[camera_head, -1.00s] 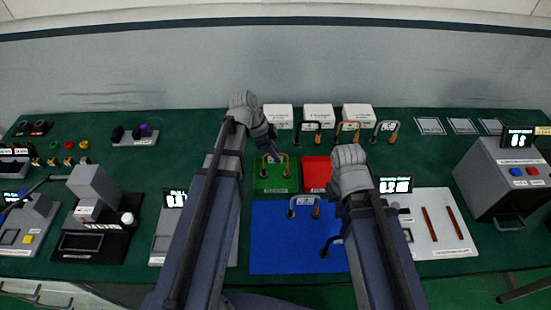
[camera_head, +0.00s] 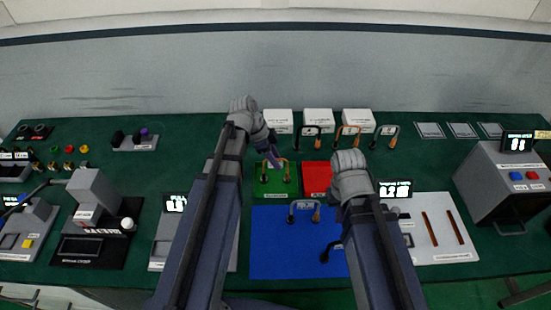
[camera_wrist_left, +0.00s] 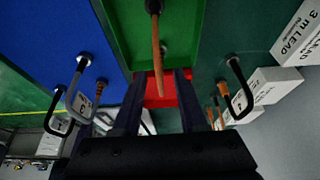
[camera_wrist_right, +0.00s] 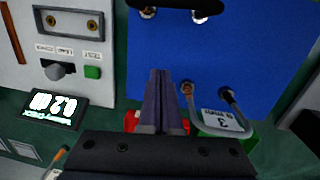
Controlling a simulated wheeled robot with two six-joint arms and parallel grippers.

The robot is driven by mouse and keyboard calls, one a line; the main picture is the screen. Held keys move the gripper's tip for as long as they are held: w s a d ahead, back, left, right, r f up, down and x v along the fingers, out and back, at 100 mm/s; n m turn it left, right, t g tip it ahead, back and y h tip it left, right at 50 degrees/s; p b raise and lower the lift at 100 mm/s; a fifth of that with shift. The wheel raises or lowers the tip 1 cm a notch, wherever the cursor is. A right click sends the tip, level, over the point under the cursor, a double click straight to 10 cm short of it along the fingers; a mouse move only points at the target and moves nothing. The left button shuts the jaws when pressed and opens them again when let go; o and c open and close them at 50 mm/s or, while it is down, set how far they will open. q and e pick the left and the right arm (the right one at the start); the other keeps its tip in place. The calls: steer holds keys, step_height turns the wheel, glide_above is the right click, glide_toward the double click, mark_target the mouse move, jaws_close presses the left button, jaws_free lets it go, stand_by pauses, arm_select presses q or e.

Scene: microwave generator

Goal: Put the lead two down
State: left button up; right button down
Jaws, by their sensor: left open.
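An orange lead (camera_head: 285,168) stands with its plugs down on the green tray (camera_head: 262,194). My left gripper (camera_head: 274,158) is over it, fingers open. In the left wrist view the orange lead (camera_wrist_left: 157,55) runs toward the gap between the fingers (camera_wrist_left: 160,95); whether they touch it I cannot tell. On the blue mat (camera_head: 285,258) stand a grey lead marked 3 (camera_head: 304,206) and a black lead (camera_head: 327,254). My right gripper (camera_wrist_right: 165,95) is shut and empty above the blue mat, close to the grey lead. I cannot read which lead is two.
The red tray (camera_head: 316,178) beside the green one looks empty where visible. Behind stand a black lead (camera_head: 311,129), an orange lead (camera_head: 349,130), a grey lead (camera_head: 387,130) and white boxes (camera_head: 318,120). A white panel unit (camera_head: 440,225) is right of the blue mat.

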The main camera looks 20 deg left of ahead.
arm_select(q)
steer(key=p+v, duration=1.1)
steer(key=v, duration=0.1)
steer(key=s+d+n+y, duration=0.1)
steer(key=s+d+n, duration=0.2)
steer(key=s+d, duration=0.1)
steer(key=s+d+f+n+g+y, duration=0.1)
steer(key=s+d+n+y, duration=0.1)
steer(key=s+d+n, duration=0.1)
steer(key=s+d+n+y, duration=0.2)
steer(key=s+d+n, duration=0.2)
steer(key=d, duration=0.3)
steer(key=shift+s+d+f+g, duration=0.15)
steer(key=shift+s+f+g, duration=0.15)
steer(key=shift+s, duration=0.4)
steer(key=shift+s+d+r+n, duration=0.1)
steer(key=shift+s+d+n, duration=0.2)
steer(key=shift+n, duration=0.3)
steer(key=shift+s, duration=0.1)
